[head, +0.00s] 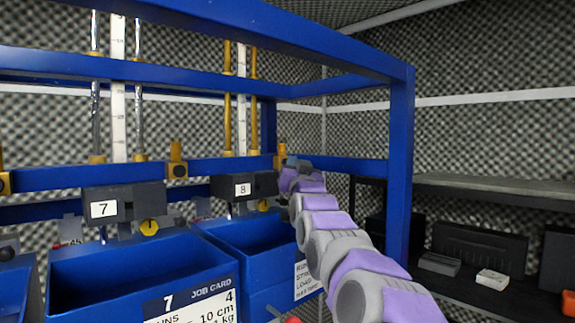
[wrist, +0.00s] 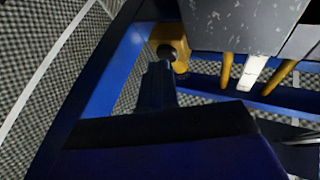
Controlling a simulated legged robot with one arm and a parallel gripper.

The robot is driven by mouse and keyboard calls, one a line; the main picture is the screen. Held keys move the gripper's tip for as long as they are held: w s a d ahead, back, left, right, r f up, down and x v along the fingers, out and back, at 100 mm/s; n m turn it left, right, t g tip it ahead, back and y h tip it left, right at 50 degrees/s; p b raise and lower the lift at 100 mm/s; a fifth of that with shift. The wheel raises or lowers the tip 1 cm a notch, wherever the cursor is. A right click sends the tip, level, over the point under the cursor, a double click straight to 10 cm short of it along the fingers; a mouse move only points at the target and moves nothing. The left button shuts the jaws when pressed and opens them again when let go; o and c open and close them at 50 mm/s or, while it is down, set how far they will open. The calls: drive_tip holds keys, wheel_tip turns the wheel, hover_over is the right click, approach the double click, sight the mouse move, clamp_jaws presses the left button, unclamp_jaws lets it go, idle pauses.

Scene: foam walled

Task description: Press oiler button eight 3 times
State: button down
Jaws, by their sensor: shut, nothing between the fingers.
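Oiler eight is a dark block with a white "8" label (head: 243,189) on the blue frame in the head view. To its right is a yellow bracket (head: 281,148), partly hidden by my gripper (head: 291,161). The wrist view shows a yellow housing (wrist: 181,66) with a round black button (wrist: 167,52) on its face. My gripper (wrist: 160,66) is shut and empty, its blue tip pointing at the black button. The tip is right at the button or very close; I cannot tell whether it touches.
Oiler seven (head: 104,209) stands to the left, with its own yellow bracket (head: 177,160). Blue bins (head: 115,275) sit below the oilers. A blue post (head: 400,165) rises just right of my arm. A dark shelf (head: 500,187) with small boxes stands at the right.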

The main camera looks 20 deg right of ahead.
drive_tip(key=shift+s+d, duration=0.3)
drive_tip(key=shift+s, duration=0.5)
drive_tip(key=shift+f, duration=0.1)
drive_tip(key=s, duration=0.1)
drive_tip(key=s+d+b, duration=0.1)
drive_tip(key=s, duration=0.2)
drive_tip(key=shift+s+d, duration=0.4)
drive_tip(key=shift+w, duration=0.1)
drive_tip(key=shift+a, duration=0.1)
idle(2.2)
